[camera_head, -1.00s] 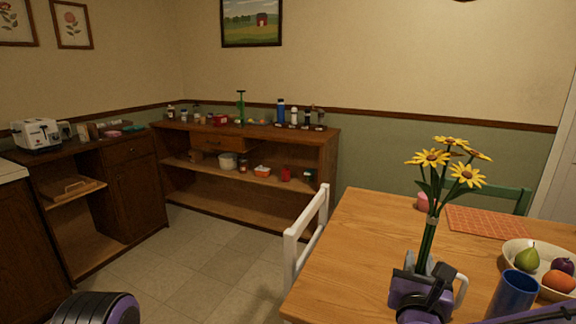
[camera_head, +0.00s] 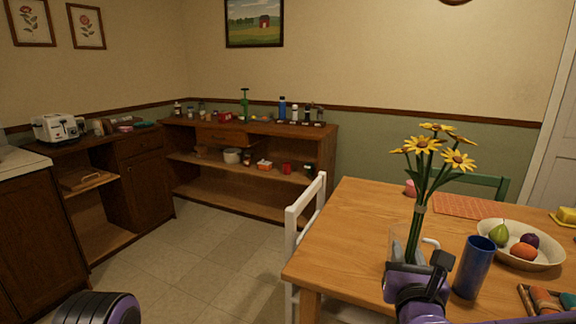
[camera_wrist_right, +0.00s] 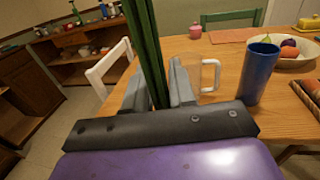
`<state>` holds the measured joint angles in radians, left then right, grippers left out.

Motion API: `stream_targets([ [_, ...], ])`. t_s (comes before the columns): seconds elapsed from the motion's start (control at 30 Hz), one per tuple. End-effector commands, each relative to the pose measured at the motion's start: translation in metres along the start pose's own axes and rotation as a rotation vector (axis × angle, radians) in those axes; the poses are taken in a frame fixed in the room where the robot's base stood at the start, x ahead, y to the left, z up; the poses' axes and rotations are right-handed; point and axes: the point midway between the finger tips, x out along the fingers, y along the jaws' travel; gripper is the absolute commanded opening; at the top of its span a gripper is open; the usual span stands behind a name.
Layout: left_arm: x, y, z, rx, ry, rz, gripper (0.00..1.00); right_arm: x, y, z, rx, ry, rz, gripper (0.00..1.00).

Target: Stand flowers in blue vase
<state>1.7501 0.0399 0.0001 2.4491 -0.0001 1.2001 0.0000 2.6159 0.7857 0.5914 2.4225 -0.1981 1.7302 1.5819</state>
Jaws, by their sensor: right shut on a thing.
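The bunch of yellow flowers (camera_head: 436,150) stands upright with its green stems in my right gripper (camera_head: 410,258). The gripper is shut on the stems, which also show between the fingers in the right wrist view (camera_wrist_right: 146,50). The blue vase (camera_head: 474,268) stands upright on the table, just right of the gripper and apart from the flowers. It also shows in the right wrist view (camera_wrist_right: 257,74), right of the fingers. The lower stem ends are hidden in the wrist view. My left gripper is out of view.
A clear mug with a pale handle (camera_wrist_right: 217,76) stands on the wooden table (camera_head: 345,235) behind the fingers, close to the vase. A fruit bowl (camera_head: 549,259) is right of the vase. A white chair (camera_head: 291,232) is at the left edge. The table's left part is clear.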

Motion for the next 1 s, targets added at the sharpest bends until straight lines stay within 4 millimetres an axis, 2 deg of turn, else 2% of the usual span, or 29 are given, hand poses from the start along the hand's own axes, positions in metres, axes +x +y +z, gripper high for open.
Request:
stream_targets([
  [0.1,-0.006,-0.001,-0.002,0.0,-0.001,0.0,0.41,-0.004,0.013,-0.022,-0.004,0.01,0.094,0.0],
  [0.3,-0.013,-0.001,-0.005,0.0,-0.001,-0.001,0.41,-0.016,0.025,-0.07,-0.005,0.011,0.207,0.0],
  [0.6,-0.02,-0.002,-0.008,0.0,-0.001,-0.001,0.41,-0.042,0.02,-0.15,-0.003,0.012,0.252,0.0],
  [0.73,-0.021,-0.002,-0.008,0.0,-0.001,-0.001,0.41,-0.048,0.017,-0.165,-0.002,0.005,0.248,0.0],
  [1.0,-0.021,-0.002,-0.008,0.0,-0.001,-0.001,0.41,-0.048,0.018,-0.166,-0.001,0.001,0.25,0.0],
])
